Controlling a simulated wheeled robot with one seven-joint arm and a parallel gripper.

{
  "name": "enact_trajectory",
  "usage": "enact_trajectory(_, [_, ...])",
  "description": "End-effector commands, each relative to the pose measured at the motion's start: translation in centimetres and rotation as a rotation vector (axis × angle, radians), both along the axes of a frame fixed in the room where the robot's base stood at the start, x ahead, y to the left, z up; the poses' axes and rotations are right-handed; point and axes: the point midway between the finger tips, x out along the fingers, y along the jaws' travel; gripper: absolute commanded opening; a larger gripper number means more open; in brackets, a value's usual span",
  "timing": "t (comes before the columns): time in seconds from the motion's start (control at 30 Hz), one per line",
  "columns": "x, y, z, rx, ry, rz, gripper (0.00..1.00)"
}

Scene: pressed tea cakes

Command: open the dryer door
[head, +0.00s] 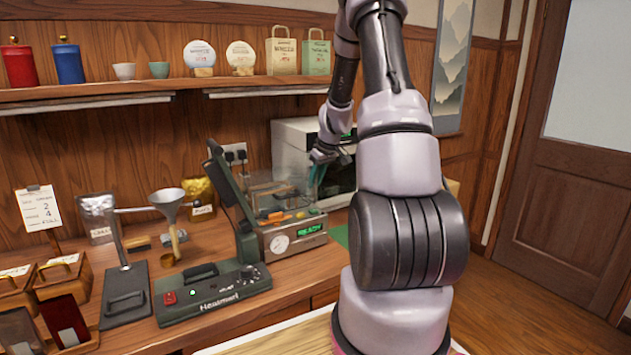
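A white box-shaped appliance (292,150), which looks like the dryer, stands at the back of the counter. Its dark front (338,178) faces right and toward me; it appears closed, but my arm hides much of it, and I cannot make out a handle. A small green display shows near its upper front. My gripper (318,172) hangs in front of the appliance at its front left edge, pointing down. I cannot tell whether it touches the door or whether its fingers are apart.
A machine with a gauge and a green READY display (310,229) stands just in front of the appliance. A green hinged press (214,296) lies open to its left. A shelf (120,92) with tins, cups and bags runs above. A wooden room door (560,215) is at right.

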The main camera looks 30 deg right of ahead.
Motion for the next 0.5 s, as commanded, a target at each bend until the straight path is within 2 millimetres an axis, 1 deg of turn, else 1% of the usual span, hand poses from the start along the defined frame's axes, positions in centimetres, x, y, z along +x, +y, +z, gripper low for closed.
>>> enact_trajectory(0.07, [0.00,0.00,0.02,0.000,0.000,0.000,0.27])
enact_trajectory(0.13, [0.00,0.01,0.03,0.000,0.000,0.000,0.04])
enact_trajectory(0.17, [0.00,0.00,0.03,0.000,0.000,0.000,0.00])
enact_trajectory(0.5, [0.00,-0.01,0.06,0.000,0.000,0.000,0.00])
